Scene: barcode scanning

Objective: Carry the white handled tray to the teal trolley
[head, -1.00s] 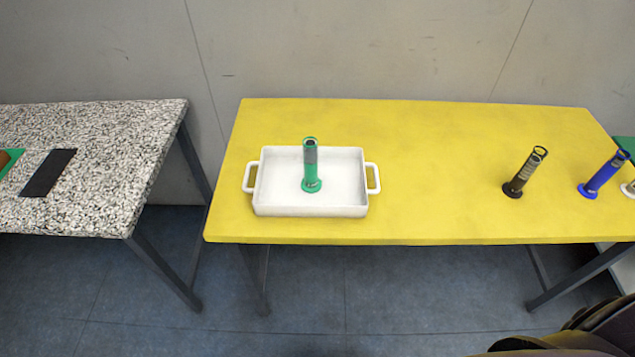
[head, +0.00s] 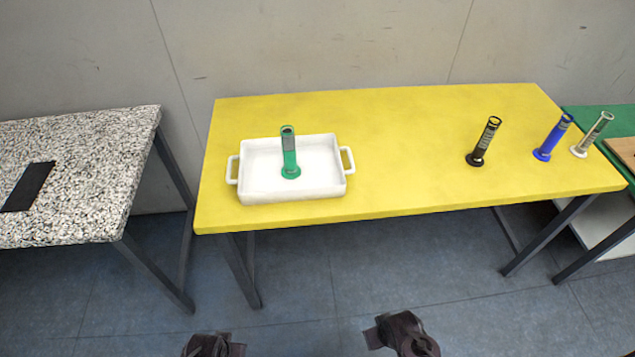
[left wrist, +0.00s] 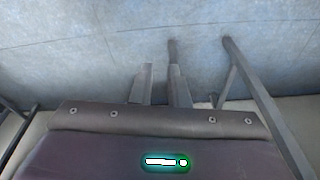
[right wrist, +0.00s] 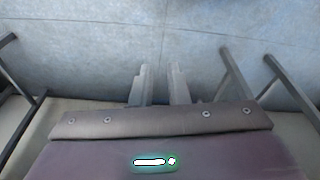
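The white handled tray (head: 322,190) rests on the left part of the yellow table, its two handles pointing left and right. A green cylinder on a round foot (head: 290,155) stands inside it. No teal trolley can be made out for certain. My left gripper (left wrist: 160,82) and right gripper (right wrist: 159,85) each show two fingers apart with nothing between them, over the floor. In the head view only dark parts of my arms show at the bottom edge, well short of the tray.
A speckled table (head: 85,150) with a black mat (head: 27,187) stands left, across a gap. A green-topped surface (head: 590,115) adjoins the right end. Floor in front is clear.

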